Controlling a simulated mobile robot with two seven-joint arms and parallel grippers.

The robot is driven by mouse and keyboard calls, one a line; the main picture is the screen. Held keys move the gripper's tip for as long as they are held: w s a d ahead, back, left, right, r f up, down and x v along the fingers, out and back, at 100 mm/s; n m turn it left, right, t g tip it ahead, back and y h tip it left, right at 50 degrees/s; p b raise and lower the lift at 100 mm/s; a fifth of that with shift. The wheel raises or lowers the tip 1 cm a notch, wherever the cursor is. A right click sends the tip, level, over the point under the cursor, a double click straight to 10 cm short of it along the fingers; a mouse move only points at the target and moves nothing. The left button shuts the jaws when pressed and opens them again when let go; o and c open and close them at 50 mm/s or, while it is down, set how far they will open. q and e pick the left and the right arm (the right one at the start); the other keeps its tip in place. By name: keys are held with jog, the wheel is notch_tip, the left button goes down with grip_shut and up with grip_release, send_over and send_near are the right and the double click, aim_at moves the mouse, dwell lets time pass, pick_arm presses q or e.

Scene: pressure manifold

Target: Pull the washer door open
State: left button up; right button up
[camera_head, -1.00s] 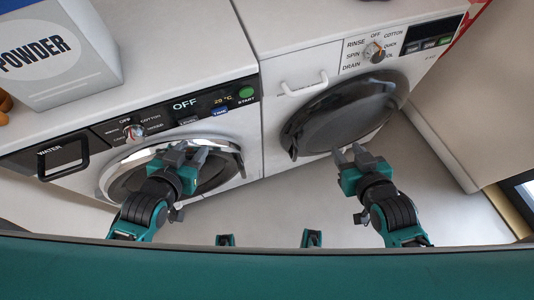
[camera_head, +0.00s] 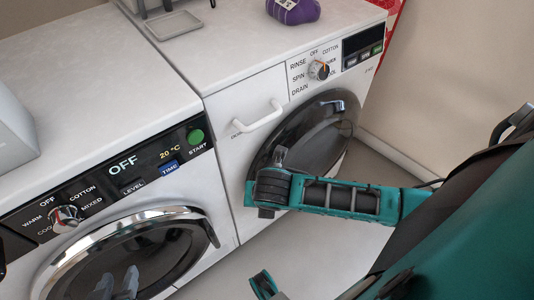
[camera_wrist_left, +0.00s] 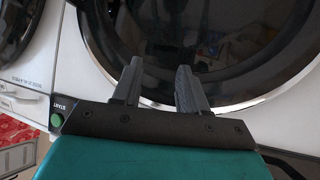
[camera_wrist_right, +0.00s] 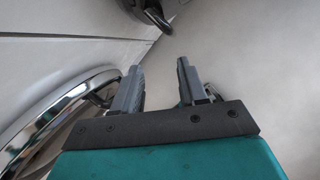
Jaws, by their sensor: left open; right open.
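The right machine, marked RINSE, SPIN and DRAIN, has a dark round washer door (camera_head: 320,130) that looks shut. My right forearm and hand cover its lower left in the head view. In the right wrist view, part of a dark door with a curved handle (camera_wrist_right: 158,20) shows at the top, beyond the fingertips. My right gripper (camera_wrist_right: 158,65) is open and empty, with the handle clear of its fingers. My left gripper (camera_head: 118,284) is open and empty in front of the left machine's chrome-ringed door (camera_head: 70,262); this door fills the left wrist view (camera_wrist_left: 245,100).
A white drawer handle (camera_head: 258,118) juts out left of the washer door. A purple item (camera_head: 293,10) and a grey tray (camera_head: 174,25) are on top. The left machine's ring and dark handle (camera_wrist_right: 103,92) lie left of my right gripper. The floor (camera_head: 295,245) in front looks clear.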

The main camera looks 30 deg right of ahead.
jog(key=shift+n+h, duration=0.4)
jog(key=shift+n, duration=0.4)
jog(key=b+x, duration=0.2)
jog(key=x, duration=0.2)
jog(key=b+x, duration=0.2)
jog(key=x, duration=0.2)
jog(key=d+b+x, duration=0.1)
jog(key=b+x, duration=0.1)
jog(key=x, duration=0.2)
jog(key=shift+s+d+f, duration=0.1)
jog(key=shift+s+f, duration=0.05)
jog(key=shift+s, duration=0.15)
jog(key=shift+w+d+f+b, duration=0.1)
jog(key=shift+w+f+b, duration=0.2)
jog(key=shift+f, duration=0.25)
pick_arm(q)
jog(key=f, duration=0.1)
jog(key=d+f, duration=0.1)
jog(key=f, duration=0.2)
jog(key=shift+w+d+f, duration=0.15)
jog(key=shift+w+d, duration=0.1)
jog(key=shift+d, duration=0.05)
jog(key=shift+w+a+h, duration=0.15)
jog(key=shift+h, duration=0.15)
pick_arm(e)
grip_shut()
